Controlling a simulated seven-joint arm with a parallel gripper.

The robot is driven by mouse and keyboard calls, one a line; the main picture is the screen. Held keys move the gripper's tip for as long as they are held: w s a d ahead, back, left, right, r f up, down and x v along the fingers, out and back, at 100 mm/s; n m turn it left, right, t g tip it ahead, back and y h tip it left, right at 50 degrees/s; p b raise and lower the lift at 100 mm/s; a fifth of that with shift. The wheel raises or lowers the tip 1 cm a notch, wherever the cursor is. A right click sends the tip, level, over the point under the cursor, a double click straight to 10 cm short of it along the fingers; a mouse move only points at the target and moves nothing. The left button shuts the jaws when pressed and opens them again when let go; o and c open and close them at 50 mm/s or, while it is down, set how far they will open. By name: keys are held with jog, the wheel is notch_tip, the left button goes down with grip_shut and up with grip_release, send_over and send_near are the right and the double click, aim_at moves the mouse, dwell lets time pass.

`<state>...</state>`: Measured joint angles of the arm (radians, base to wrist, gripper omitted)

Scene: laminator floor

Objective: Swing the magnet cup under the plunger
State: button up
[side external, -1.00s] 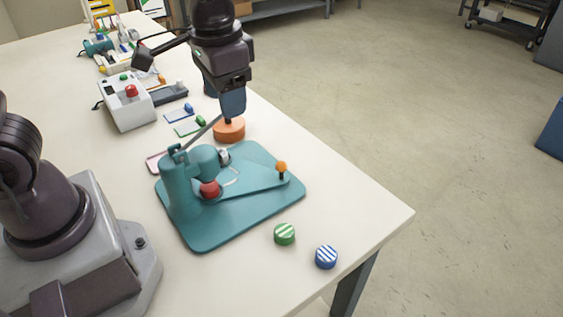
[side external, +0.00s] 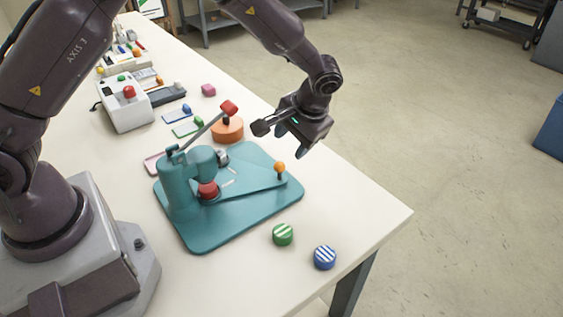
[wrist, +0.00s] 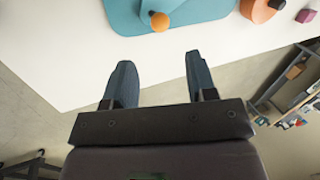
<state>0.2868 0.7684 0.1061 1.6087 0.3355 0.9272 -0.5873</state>
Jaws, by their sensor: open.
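A teal press (side external: 180,190) stands on a teal base plate (side external: 235,225). Its lever ends in a red grip (side external: 229,108), raised to the right. A red round part (side external: 208,189) sits below the press head (side external: 203,162). A flat teal swing arm (side external: 250,185) ends in an orange ball knob (side external: 280,167); the ball also shows in the wrist view (wrist: 159,21). I cannot make out the magnet cup clearly near the press head. My gripper (side external: 290,142) is open and empty, above and behind the ball, apart from it. Both fingers (wrist: 158,62) show in the wrist view.
An orange round pot (side external: 227,130) with a dark knob stands behind the plate. The table's right edge is close.

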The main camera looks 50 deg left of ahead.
aim_at(281, 164)
jog(key=x, duration=0.9)
grip_shut()
